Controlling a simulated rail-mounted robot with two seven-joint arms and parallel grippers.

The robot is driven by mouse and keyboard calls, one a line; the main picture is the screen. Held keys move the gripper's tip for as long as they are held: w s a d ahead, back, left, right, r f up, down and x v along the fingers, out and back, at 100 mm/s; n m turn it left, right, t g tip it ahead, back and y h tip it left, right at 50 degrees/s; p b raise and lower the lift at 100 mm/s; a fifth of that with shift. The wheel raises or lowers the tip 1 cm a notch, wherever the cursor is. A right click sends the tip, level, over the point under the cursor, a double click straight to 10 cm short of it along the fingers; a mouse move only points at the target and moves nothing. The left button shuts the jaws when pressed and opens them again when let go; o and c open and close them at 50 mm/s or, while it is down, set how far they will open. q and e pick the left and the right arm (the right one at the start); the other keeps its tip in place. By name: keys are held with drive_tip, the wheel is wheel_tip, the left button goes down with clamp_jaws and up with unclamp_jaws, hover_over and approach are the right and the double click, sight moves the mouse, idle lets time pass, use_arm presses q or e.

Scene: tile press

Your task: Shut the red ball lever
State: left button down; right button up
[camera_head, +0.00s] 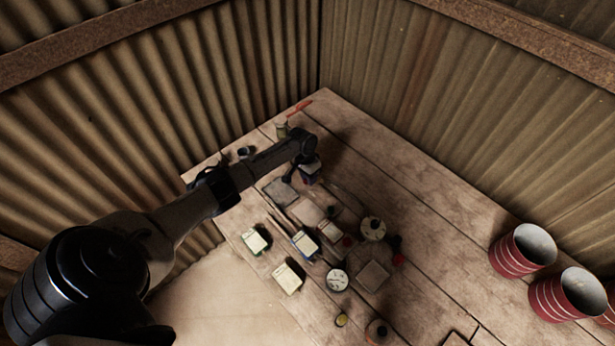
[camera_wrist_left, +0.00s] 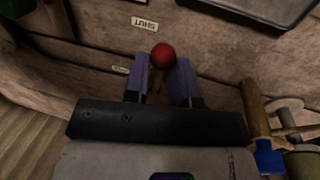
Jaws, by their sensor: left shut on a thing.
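The red ball (camera_wrist_left: 163,54) of the lever shows in the left wrist view, at the tips of my left gripper (camera_wrist_left: 162,68). Its two purple fingers stand on either side of the ball's lower part and are shut on the lever. Most of the lever's stem is hidden between the fingers. A white label reading SHUT (camera_wrist_left: 145,23), upside down in this view, lies just beyond the ball. A second small label (camera_wrist_left: 120,69) beside the left finger is too small to read. In the head view my left gripper (camera_head: 309,174) points down over the table's far part, and the ball is hidden.
A wooden-handled tool (camera_wrist_left: 255,105) lies right of the gripper in the wrist view, and a dark-edged tray (camera_wrist_left: 262,14) is beyond. In the head view, boxes, tins and tiles crowd the wooden table (camera_head: 440,240). Red striped buckets (camera_head: 520,250) stand right. Corrugated walls (camera_head: 245,60) close the corner.

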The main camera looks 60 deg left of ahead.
use_arm(q)
drive_tip(key=c, duration=1)
unclamp_jaws()
drive_tip(key=shift+o, duration=0.2)
wheel_tip(320, 180, up, 14)
drive_tip(key=a, duration=0.2)
drive_tip(key=shift+s+a+f+p, duration=0.15)
drive_tip(key=shift+a+f+p, duration=0.1)
drive_tip(key=shift+a+p, duration=0.2)
